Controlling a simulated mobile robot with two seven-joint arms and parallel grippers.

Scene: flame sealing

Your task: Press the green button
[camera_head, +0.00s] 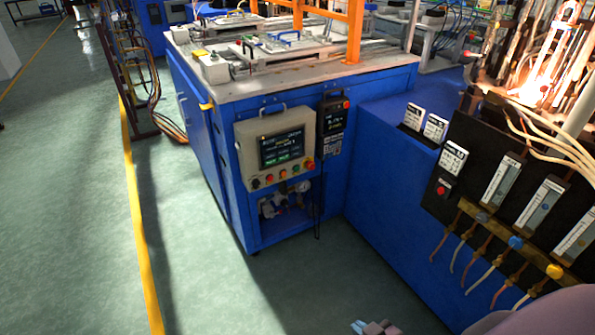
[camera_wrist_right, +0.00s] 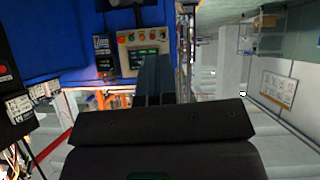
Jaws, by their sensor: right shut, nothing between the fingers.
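The green button (camera_head: 295,169) is a small round button in the row along the bottom of a beige control panel (camera_head: 243,150) on the blue cabinet. Red, orange and black buttons share that row. In the right wrist view the panel (camera_wrist_right: 125,60) appears upside down beyond the fingers, with the green button (camera_wrist_right: 131,37) in its upper row. My right gripper (camera_head: 374,327) is at the bottom edge of the head view, well apart from the panel. Its dark fingers (camera_wrist_right: 155,78) are together and empty. My left gripper is not in view.
A black controller box (camera_head: 334,122) hangs right of the panel. A blue bench (camera_head: 385,190) with flow meters, hoses and a bright flame (camera_head: 540,85) stands to the right. The green floor (camera_head: 200,270) before the cabinet is clear, with a yellow line on it.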

